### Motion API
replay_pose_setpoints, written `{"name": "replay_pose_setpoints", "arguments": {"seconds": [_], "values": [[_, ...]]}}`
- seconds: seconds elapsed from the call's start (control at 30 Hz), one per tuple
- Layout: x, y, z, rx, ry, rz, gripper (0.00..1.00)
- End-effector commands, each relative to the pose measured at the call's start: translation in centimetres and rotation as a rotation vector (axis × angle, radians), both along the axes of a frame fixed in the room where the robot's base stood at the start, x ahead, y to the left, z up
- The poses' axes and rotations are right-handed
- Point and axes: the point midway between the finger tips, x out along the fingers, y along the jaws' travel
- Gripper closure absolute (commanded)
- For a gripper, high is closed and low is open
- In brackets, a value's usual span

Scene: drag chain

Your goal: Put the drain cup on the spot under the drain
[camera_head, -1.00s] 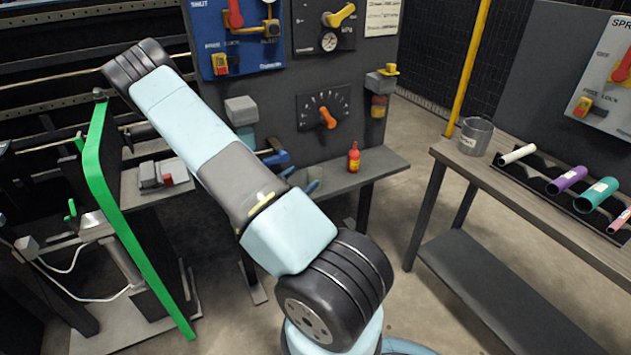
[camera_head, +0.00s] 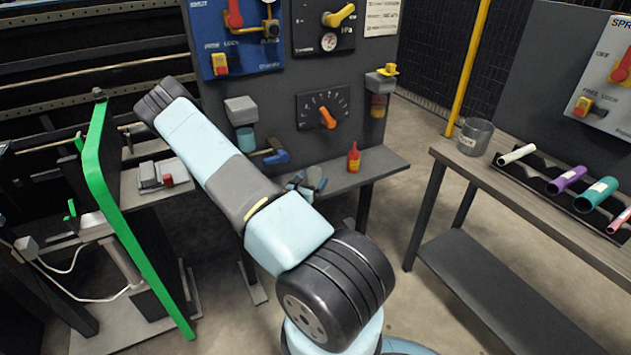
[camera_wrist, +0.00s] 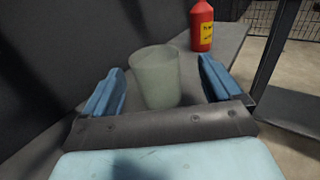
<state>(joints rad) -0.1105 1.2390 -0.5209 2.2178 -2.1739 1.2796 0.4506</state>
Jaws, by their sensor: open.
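In the wrist view a pale grey-green cup (camera_wrist: 156,80) stands upright on the grey shelf. My gripper (camera_wrist: 160,64) is open, with one blue finger on each side of the cup. I cannot tell whether either finger touches it. In the head view the cup (camera_head: 314,176) and my gripper (camera_head: 306,186) show small beside my forearm, at the shelf's left part. A blue-handled valve (camera_head: 272,156), perhaps the drain, sits on the panel just left of and above the cup. I cannot make out a marked spot under it; my arm covers that part.
A red bottle (camera_head: 353,158) with a yellow label stands on the shelf (camera_head: 378,166), right of the cup. The dark panel (camera_head: 290,85) rises close behind. A green frame (camera_head: 110,190) is at left. A wooden-topped bench (camera_head: 500,180) with a metal can (camera_head: 475,137) is at right.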

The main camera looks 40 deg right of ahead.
Motion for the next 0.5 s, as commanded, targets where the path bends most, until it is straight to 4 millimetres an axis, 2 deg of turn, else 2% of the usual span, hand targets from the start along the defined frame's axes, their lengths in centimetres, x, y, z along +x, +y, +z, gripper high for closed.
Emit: {"name": "replay_pose_setpoints", "arguments": {"seconds": [0.27,0.5], "values": [[0.6,-1.2,0.1,-0.001,-0.001,0.0,0.08],[2.1,-3.8,0.2,-0.002,-0.001,-0.001,0.08]]}}
